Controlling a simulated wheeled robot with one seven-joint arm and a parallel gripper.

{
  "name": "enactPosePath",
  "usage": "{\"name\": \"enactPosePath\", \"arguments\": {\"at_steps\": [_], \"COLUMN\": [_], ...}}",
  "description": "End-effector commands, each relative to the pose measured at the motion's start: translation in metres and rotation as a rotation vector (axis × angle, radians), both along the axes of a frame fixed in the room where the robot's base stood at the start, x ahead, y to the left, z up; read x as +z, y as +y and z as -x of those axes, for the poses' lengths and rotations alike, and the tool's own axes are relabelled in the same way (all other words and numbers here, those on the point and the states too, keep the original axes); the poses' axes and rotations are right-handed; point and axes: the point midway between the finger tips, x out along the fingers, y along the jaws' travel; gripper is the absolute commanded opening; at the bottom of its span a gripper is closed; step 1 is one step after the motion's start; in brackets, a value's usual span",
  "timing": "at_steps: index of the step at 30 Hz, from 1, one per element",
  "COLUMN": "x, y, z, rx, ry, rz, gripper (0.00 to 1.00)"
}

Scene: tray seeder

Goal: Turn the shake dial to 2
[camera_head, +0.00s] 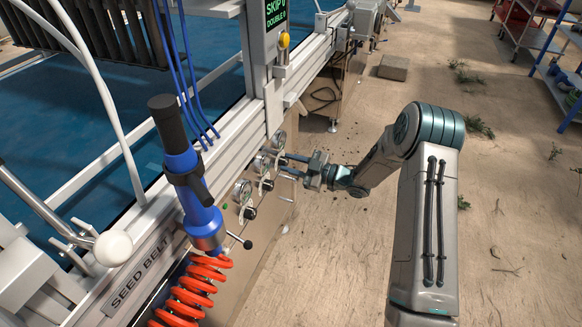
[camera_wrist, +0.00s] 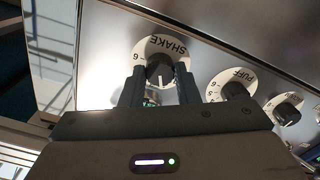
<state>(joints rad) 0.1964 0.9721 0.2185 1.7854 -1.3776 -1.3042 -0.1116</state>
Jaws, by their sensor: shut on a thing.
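The shake dial (camera_wrist: 166,44) shows at the top middle of the wrist view, a white round plate lettered SHAKE with a 6 at its left edge. Its black knob (camera_wrist: 160,68) sits between the two dark fingers of my gripper (camera_wrist: 160,88), which is shut on it. A pale mark shows on the knob, but the number it points to cannot be read. In the head view my gripper (camera_head: 283,163) reaches the side panel of the seeder from the right, and its fingers partly hide the dials there.
The puff dial (camera_wrist: 236,82) is just right of the shake dial in the wrist view, with another black-knobbed dial (camera_wrist: 286,110) beyond. In the head view a blue-handled tool (camera_head: 202,222) with an orange coiled hose (camera_head: 190,293) hangs nearer. The floor at right is mostly clear.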

Motion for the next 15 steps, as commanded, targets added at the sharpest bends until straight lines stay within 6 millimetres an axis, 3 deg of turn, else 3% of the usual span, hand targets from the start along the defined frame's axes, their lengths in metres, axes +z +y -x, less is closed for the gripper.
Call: {"name": "enactPosePath", "arguments": {"at_steps": [15], "x": [0.0], "y": [-0.0018], "z": [-0.0014], "rx": [-0.005], "ry": [-0.065], "rz": [0.026], "gripper": [0.06]}}
